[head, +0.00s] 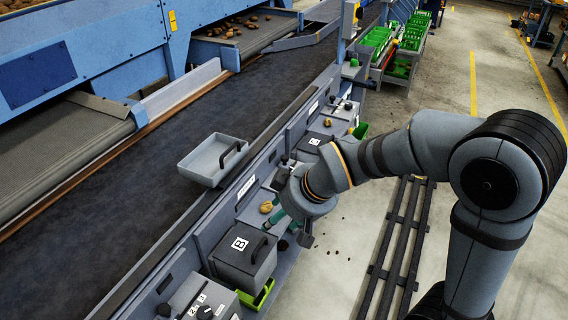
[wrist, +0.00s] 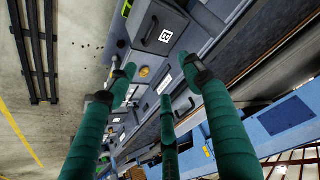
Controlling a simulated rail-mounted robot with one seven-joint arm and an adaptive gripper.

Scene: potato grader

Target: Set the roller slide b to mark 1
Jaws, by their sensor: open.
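My gripper (head: 284,228) is open and empty, its teal fingers pointing down over the machine's side ledge. In the wrist view the fingers of my gripper (wrist: 165,95) are spread wide. A dark grey lidded box marked B (head: 238,264) is just in front of the gripper in the head view; box B (wrist: 163,28) is at the top of the wrist view. A grey panel with black knobs and marks including 2 and 3 (head: 190,296) is at the bottom edge, partly cut off. I cannot tell which part is roller slide b, or its setting.
A potato (head: 265,207) lies on the ledge beside the fingers. A grey handled tray (head: 202,165) rests at the dark belt's (head: 150,205) near edge. A second lidded box (head: 311,143) stands farther along. Floor rails (head: 392,250) run at right.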

